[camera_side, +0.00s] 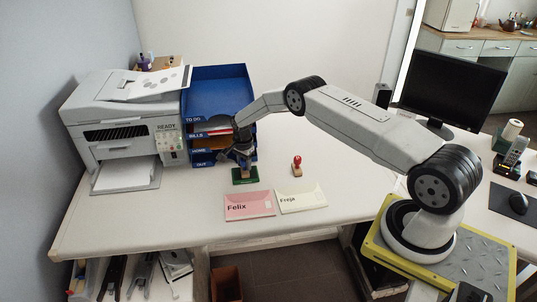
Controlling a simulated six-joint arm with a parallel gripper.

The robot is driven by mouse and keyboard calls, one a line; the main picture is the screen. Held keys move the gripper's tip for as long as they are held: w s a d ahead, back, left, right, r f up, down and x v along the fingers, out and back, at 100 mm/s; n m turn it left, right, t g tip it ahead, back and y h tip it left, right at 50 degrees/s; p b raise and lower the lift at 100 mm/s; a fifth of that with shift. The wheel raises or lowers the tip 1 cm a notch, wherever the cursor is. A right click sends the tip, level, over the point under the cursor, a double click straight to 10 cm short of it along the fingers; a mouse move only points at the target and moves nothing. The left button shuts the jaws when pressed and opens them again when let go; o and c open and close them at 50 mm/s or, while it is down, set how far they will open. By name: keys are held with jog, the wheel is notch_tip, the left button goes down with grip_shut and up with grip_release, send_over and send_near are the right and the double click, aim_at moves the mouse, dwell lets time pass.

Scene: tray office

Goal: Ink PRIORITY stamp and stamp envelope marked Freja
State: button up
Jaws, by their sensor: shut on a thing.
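My gripper (243,163) points down over a green ink pad (245,181) in front of the blue tray stack. It is shut on a small stamp, mostly hidden by the fingers; its label cannot be read. The stamp is at or just above the pad; contact cannot be told. A cream envelope marked Freja (302,204) lies flat near the front table edge. A pink envelope marked Felix (249,213) lies beside it on the left. A second stamp with a red knob (297,160) stands upright on the table, right of the pad.
A blue letter tray stack (222,88) stands behind my gripper, with a printer (125,115) to its left. The white table (130,221) is clear at the front left.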

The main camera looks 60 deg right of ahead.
jog(key=shift+r, duration=3.5)
jog(key=shift+s, duration=0.15)
jog(key=s+a, duration=0.2)
jog(key=s, duration=2)
jog(key=shift+s+f, duration=0.35)
jog(key=shift+f, duration=0.05)
jog(key=shift+a+f, duration=0.1)
jog(key=shift+f, duration=2.85)
jog(key=shift+f, duration=0.5)
